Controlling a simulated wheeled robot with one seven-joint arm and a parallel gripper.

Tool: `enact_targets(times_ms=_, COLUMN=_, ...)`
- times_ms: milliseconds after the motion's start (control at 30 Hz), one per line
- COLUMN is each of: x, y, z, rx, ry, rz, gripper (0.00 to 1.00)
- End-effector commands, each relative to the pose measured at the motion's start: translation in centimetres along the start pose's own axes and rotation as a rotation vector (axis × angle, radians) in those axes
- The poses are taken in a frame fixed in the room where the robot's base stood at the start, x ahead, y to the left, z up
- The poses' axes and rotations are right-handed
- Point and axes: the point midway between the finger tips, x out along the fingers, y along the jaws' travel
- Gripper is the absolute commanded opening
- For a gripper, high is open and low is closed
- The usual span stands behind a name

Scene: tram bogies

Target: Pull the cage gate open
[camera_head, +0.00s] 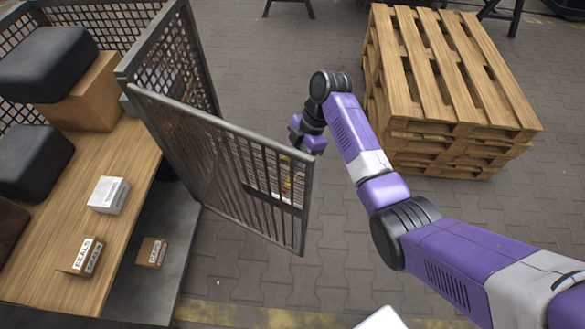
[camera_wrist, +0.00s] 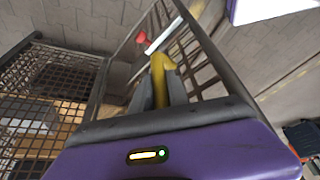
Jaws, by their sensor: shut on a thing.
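The cage gate (camera_head: 225,165) is a grey metal frame with bars. It stands swung out from the cage at an angle, its free edge out over the paved floor. My gripper (camera_head: 306,142) is at the gate's upper free corner, on the far side, with its fingers hidden by the gate. In the wrist view, my gripper's grey fingers (camera_wrist: 160,88) are shut on a yellow handle (camera_wrist: 159,68). A bit of yellow shows through the bars in the head view. The gate's frame (camera_wrist: 205,55) also shows behind the handle in the wrist view.
Inside the cage, a wooden shelf (camera_head: 110,165) bears black cushions (camera_head: 45,62), a brown carton (camera_head: 92,95) and small boxes (camera_head: 109,195). A labelled box (camera_head: 152,252) sits lower down. Stacked wooden pallets (camera_head: 445,80) stand at the right. Paving between gate and pallets is clear.

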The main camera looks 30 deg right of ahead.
Motion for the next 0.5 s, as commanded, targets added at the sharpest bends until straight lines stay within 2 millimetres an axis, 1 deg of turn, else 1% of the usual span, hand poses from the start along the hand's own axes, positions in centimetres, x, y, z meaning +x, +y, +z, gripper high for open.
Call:
enact_targets(times_ms=33, x=-0.02, y=0.50, z=-0.52, rx=-0.013, ry=0.005, rz=0.009, gripper=0.00)
enact_targets(times_ms=400, x=-0.08, y=0.56, z=-0.59, rx=-0.017, ry=0.005, rz=0.007, gripper=0.00)
enact_targets(times_ms=433, x=-0.08, y=0.56, z=-0.59, rx=-0.017, ry=0.005, rz=0.007, gripper=0.22)
enact_targets(times_ms=500, x=-0.09, y=0.55, z=-0.54, rx=-0.017, ry=0.005, rz=0.007, gripper=0.36)
